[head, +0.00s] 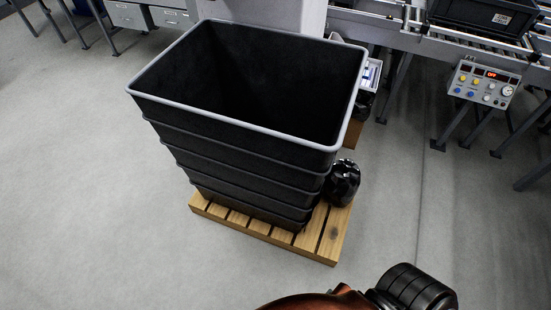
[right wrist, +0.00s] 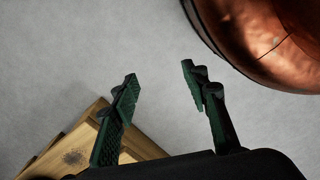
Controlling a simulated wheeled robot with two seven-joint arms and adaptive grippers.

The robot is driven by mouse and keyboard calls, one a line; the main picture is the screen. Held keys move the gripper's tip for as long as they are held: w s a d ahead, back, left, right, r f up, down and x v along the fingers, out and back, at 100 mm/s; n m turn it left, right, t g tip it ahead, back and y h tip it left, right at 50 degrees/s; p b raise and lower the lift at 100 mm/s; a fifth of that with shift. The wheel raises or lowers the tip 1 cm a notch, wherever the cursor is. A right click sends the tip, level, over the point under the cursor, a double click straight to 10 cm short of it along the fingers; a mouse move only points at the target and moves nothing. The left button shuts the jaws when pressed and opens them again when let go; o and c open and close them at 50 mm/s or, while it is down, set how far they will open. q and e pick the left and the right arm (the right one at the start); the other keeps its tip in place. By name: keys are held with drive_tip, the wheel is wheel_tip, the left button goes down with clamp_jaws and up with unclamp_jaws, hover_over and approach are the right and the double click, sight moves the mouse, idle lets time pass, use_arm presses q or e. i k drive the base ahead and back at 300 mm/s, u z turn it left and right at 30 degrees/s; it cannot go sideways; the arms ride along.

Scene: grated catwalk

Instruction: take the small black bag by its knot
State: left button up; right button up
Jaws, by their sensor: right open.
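The small black bag (head: 342,184) is shiny and rounded. It stands on the right part of the wooden pallet, close beside the stack of black bins. Its top is narrower, but the knot is too small to make out clearly. The bag does not show in the right wrist view. My right gripper (right wrist: 160,74) is open and empty in the right wrist view, its two green-padded fingers apart above grey floor. In the head view only part of my arm shows at the bottom, well in front of the bag. My left gripper is not in view.
Tall black bins (head: 240,135) with a pale rim stand stacked on the pallet (head: 262,230); a corner of pallet wood also shows behind the left finger in the right wrist view (right wrist: 140,145). A conveyor with a control panel (head: 485,83) stands back right. The floor (head: 90,180) is clear.

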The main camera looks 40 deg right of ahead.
sight(342, 185)
drive_tip(key=z, duration=1.05)
drive_tip(key=i, duration=0.55)
drive_tip(key=z, duration=1.45)
